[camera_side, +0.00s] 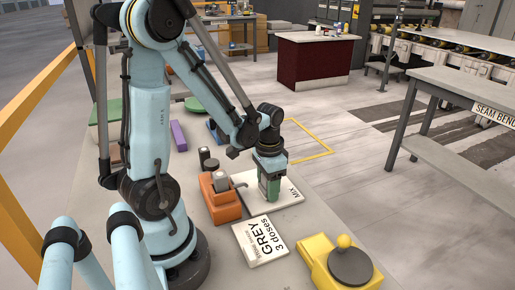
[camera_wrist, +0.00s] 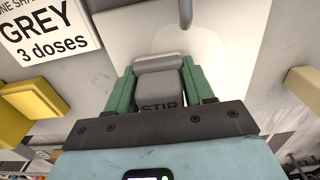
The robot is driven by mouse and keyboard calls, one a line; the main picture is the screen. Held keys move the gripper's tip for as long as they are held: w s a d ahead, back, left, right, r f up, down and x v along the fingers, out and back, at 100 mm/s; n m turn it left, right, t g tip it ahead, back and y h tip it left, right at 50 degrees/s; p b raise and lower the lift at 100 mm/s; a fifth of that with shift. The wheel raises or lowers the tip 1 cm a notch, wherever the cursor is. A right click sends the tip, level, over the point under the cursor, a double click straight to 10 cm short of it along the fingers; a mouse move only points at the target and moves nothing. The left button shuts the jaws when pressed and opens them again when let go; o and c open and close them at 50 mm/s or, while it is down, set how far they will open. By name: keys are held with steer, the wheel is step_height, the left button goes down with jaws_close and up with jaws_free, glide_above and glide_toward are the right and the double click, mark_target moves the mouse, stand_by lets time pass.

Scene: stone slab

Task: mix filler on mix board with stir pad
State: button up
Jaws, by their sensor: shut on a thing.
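My gripper (camera_side: 270,193) points down over the white mix board (camera_side: 293,195), which is marked MIX. Its green fingers (camera_wrist: 162,92) are shut on the grey stir pad (camera_wrist: 158,88), whose front reads STIR. In the side view the fingers hide the pad, and I cannot tell whether it touches the board. The board also shows in the wrist view (camera_wrist: 118,38), beyond the pad. A pale grey curved shape (camera_wrist: 170,42) shows on the board there; I cannot tell whether it is filler or shadow.
A card reading GREY 3 doses (camera_side: 262,243) lies in front of the board. An orange device (camera_side: 220,200) stands left of the board, with a dark cylinder (camera_side: 204,155) behind. A yellow device with a dark disc (camera_side: 345,268) is at the front right. A purple block (camera_side: 178,136) lies further back.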

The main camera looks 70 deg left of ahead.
steer(key=a, duration=0.3)
steer(key=s+a, duration=0.1)
steer(key=a, duration=0.2)
steer(key=shift+s+a+f, duration=0.15)
steer(key=shift+d+r, duration=0.15)
steer(key=shift+d, duration=0.5)
steer(key=shift+d+r, duration=0.15)
steer(key=shift+d, duration=0.5)
steer(key=shift+d+f, duration=0.1)
steer(key=shift+d, duration=0.25)
steer(key=shift+d+f, duration=0.1)
steer(key=shift+d, duration=1.4)
steer(key=r, duration=0.3)
steer(key=shift+s+d+r, duration=0.1)
steer(key=shift+d+r, duration=0.15)
steer(key=shift+r, duration=2.6)
glide_toward(254, 181)
steer(key=w, duration=0.4)
steer(key=shift+a+f, duration=0.2)
steer(key=shift+f, duration=2.3)
